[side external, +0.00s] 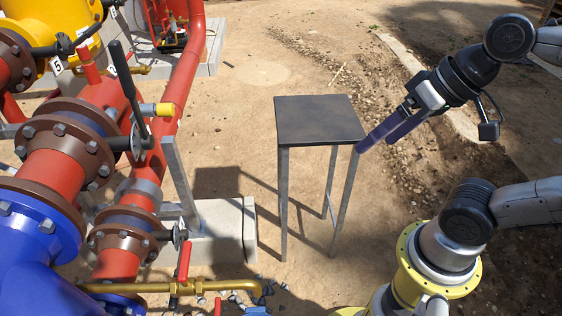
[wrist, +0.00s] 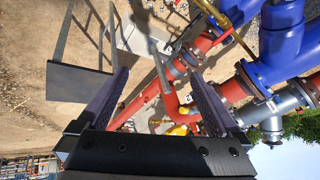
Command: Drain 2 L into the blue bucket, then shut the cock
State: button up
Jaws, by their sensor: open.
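My gripper (side external: 364,146) is open and empty, with its purple fingers in the air at the right edge of the small dark table. In the wrist view my gripper (wrist: 158,75) shows its two fingers spread with nothing between them. The brass drain pipe (side external: 232,286) runs across the bottom left of the side view. Its cock has a red lever (side external: 184,262) that stands crosswise to the pipe in the picture. A blue piece (side external: 257,311), perhaps the bucket, shows below the pipe's outlet, mostly cut off by the frame. Any water in it is hidden.
The dark-topped table (side external: 318,119) stands between my gripper and the pipework. Large red pipes (side external: 182,80), a blue fitting (side external: 35,235) and a black upright lever (side external: 122,75) fill the left. A concrete block (side external: 225,230) lies beside the pipes. Bare ground is open around the table.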

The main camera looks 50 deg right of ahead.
jog(key=d+f+n+h, duration=0.1)
jog(key=s+d+f+n, duration=0.1)
jog(key=d+n, duration=0.1)
jog(key=shift+d+f+h, duration=0.1)
jog(key=shift+d+h, duration=0.1)
jog(key=shift+h, duration=0.2)
